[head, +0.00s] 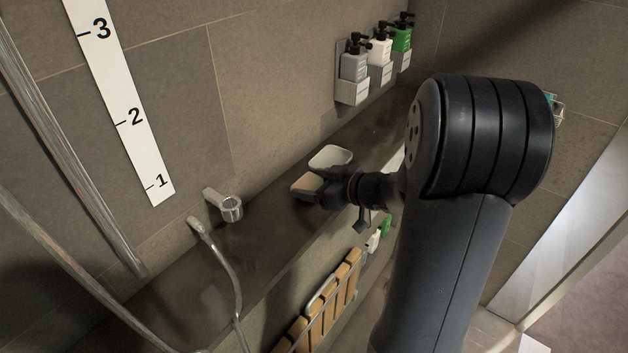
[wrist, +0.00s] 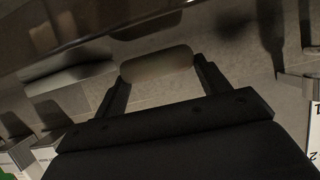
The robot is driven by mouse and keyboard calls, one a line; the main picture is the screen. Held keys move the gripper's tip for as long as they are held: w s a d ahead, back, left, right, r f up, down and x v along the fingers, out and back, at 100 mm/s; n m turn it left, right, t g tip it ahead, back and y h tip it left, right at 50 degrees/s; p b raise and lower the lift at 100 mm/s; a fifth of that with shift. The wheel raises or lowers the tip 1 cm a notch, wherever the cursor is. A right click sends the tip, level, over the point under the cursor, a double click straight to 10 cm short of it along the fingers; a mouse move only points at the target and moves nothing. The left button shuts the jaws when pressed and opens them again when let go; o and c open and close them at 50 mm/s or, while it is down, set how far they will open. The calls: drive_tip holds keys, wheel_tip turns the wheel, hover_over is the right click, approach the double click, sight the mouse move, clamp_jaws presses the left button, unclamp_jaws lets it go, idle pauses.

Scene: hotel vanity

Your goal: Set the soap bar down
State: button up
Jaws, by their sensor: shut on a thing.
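My gripper (head: 314,188) is shut on a tan soap bar (head: 304,184) over the dark ledge. A shallow, light-coloured dish (head: 331,156) lies on the ledge just behind the bar in the head view; a pale slab-like shape, likely this dish (wrist: 68,76), shows left of the bar in the wrist view. I cannot tell whether the bar touches the ledge. My gripper hides part of it.
The ledge (head: 262,222) runs along the tiled wall. A shower-head holder (head: 229,206) and hose (head: 228,265) are left of the gripper. Pump bottles (head: 380,50) hang in wall racks above. A wooden slatted seat (head: 330,300) is below the ledge.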

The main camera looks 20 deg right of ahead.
drive_tip(key=shift+f, duration=0.3)
drive_tip(key=shift+f+b, duration=0.3)
drive_tip(key=shift+b, duration=0.3)
drive_tip(key=o, duration=1)
drive_tip(key=shift+r, duration=0.1)
